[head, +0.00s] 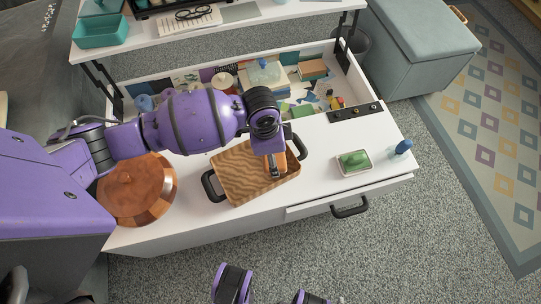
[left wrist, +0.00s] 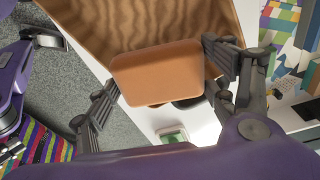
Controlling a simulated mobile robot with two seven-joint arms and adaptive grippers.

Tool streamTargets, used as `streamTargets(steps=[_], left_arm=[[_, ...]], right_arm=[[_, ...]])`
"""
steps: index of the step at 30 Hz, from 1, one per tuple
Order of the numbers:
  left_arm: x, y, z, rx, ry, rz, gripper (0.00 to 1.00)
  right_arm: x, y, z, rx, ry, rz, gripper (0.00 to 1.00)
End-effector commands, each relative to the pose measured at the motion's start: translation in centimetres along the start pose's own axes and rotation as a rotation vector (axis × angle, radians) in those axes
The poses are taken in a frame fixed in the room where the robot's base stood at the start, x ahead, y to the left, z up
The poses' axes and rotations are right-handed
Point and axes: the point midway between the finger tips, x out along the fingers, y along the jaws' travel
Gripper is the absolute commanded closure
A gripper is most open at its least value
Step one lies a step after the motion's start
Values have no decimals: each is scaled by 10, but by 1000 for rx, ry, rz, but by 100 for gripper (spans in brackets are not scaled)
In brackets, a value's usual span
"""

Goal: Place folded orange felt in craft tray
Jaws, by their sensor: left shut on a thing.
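The folded orange felt (head: 293,162) is a flat rounded block, and it shows large in the left wrist view (left wrist: 157,73). My left gripper (head: 276,168) is shut on it, with a dark finger at each side in the left wrist view (left wrist: 160,82). The craft tray (head: 238,178) is wood-grained with black handles at its ends. The felt is over the tray's right end in the head view. In the left wrist view it overlaps the tray's edge (left wrist: 130,25). The gap between felt and tray floor is hard to tell.
A copper lidded pot (head: 137,190) stands left of the craft tray. A small dish with a green item (head: 354,161) and a blue bottle (head: 402,149) stand to the right. An open compartment behind holds craft clutter (head: 265,72). White tabletop (head: 325,140) is clear between tray and dish.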

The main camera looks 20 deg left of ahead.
Motion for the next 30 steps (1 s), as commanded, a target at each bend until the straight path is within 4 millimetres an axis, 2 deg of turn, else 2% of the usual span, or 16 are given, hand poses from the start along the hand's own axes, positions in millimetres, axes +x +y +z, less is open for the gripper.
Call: streamTargets(steps=[2,10,16,28,29,30], left_arm=[[10,-8,3,-1,-1,0,48],[25,-21,8,-1,0,-1,48],[54,-21,11,0,0,1,48],[58,-21,12,0,0,-1,48],[58,-21,12,0,1,-1,19],[57,-21,12,0,1,-1,15]], right_arm=[[2,1,5,4,-7,2,62],[3,2,11,9,-16,6,62],[11,3,18,13,-24,8,62],[15,2,5,9,0,4,62],[15,2,5,8,0,4,62],[15,2,5,8,0,4,62]])
